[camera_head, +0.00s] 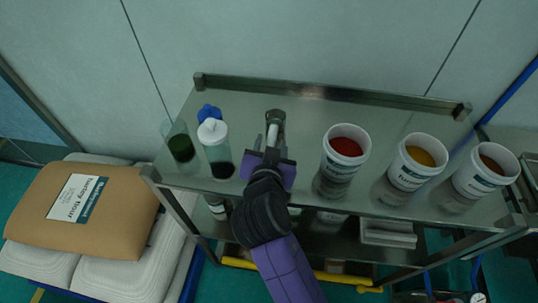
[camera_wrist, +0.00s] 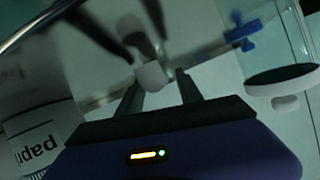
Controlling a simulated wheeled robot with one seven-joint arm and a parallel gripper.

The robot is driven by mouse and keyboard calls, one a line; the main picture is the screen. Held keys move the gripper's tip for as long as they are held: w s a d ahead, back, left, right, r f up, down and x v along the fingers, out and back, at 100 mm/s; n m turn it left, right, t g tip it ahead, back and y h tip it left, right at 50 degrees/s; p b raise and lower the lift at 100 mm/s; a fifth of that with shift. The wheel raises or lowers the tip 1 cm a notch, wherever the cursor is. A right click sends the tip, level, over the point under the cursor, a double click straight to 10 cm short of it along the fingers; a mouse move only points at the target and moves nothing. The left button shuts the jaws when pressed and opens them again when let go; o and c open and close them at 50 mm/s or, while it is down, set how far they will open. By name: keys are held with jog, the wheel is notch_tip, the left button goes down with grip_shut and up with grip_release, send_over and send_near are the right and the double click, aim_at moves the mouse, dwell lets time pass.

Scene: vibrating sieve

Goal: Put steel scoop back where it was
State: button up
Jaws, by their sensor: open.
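The steel scoop (camera_head: 277,117) is on the top of the steel table, toward the back and left of centre. Its pale handle (camera_head: 272,134) points toward me; the handle end also shows in the wrist view (camera_wrist: 152,76). My gripper (camera_head: 270,142) is open at the near end of the handle, with one finger on each side. In the wrist view my gripper (camera_wrist: 160,80) shows the handle end between or just beyond the fingertips; I cannot tell whether they touch it.
A white-capped bottle (camera_head: 218,158), a glass with green contents (camera_head: 181,150) and a blue item (camera_head: 209,112) stand close left. White tubs with red (camera_head: 340,165), yellow (camera_head: 408,180) and brown (camera_head: 478,182) contents stand right. A raised rail (camera_head: 330,93) runs along the back.

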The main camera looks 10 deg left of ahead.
jog(key=b+v, duration=0.1)
jog(key=v, duration=1)
jog(key=shift+s, duration=0.4)
jog(key=shift+r, duration=0.1)
jog(key=shift+a+r, duration=0.2)
jog(key=s+a+r+n+t+y, duration=0.1)
jog(key=a+r+n+t+y, duration=0.1)
jog(key=a+r+n+y, duration=0.25)
jog(key=s+d+f+m+h, duration=0.1)
jog(key=s+d+f, duration=0.2)
jog(key=s+d, duration=0.6)
jog(key=s+d+f+h, duration=0.2)
jog(key=s+d+f, duration=0.1)
jog(key=s+d, duration=0.7)
jog(key=s+d+f+m+h, duration=0.1)
jog(key=s+d+f+h, duration=0.1)
jog(key=s+d, duration=0.7)
jog(key=shift+d+f+m+g, duration=0.35)
jog(key=shift+d+f, duration=0.15)
jog(key=shift+d, duration=0.15)
